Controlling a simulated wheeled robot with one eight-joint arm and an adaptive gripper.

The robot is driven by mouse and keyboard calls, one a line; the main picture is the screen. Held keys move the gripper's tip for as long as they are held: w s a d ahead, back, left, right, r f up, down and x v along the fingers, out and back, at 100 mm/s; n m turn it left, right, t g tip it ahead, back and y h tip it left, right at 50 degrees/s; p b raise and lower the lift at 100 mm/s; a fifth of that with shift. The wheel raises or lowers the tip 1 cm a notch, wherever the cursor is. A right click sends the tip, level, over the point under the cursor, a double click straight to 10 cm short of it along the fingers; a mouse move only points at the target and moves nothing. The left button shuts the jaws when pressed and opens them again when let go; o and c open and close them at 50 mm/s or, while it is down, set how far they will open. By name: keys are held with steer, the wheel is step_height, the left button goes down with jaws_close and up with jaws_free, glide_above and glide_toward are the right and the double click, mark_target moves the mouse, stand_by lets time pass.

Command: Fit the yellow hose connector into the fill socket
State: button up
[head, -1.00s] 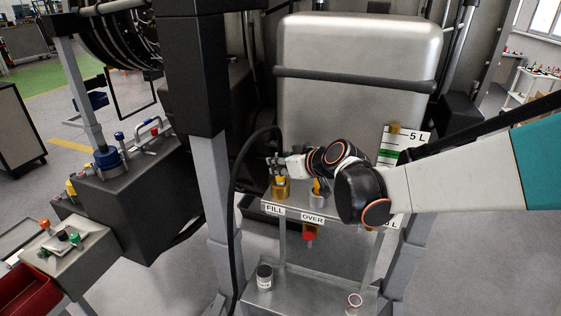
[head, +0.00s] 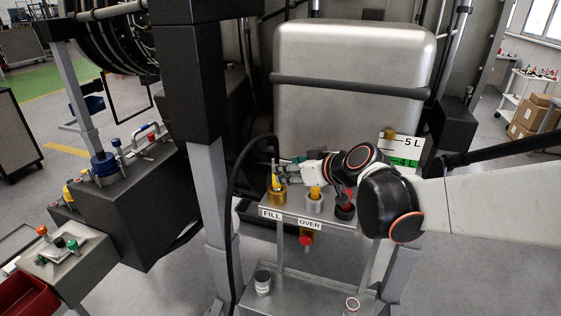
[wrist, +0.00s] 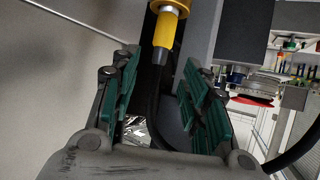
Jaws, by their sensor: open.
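The yellow hose connector (head: 275,183) stands upright in the brass fill socket (head: 277,198), behind the FILL label (head: 271,213). The black hose (head: 233,200) arches from its top and drops on the left. In the wrist view the yellow connector (wrist: 165,32) meets a brass ring (wrist: 170,5) at the top edge. How deep it sits I cannot tell. My gripper (head: 287,160) is beside the connector's upper end, on its right. In the wrist view my gripper (wrist: 158,68) is open, green pads apart, with the hose running between and the connector beyond the fingertips.
Right of the fill socket stand a grey socket (head: 314,206) with a yellow plug, and a black socket with a red top (head: 345,208). A large metal tank (head: 352,80) is behind. A jar (head: 262,283) is on the lower shelf. A grey post (head: 210,185) stands left.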

steer(key=s+d+f+m+g+h, duration=0.1)
steer(key=s+d+m+h, duration=0.1)
steer(key=s+d, duration=0.3)
steer(key=s+d+f+m+g+h, duration=0.1)
steer(key=s+d, duration=0.4)
steer(key=s, duration=0.7)
steer(key=s+d+f+m+g+h, duration=0.1)
steer(key=s+d+m+h, duration=0.3)
steer(key=s, duration=0.5)
steer(key=shift+d+p, duration=0.35)
steer(key=shift+d, duration=0.55)
steer(key=shift+s+f, duration=0.1)
step_height(320, 180, down, 12)
steer(key=b, duration=1.2)
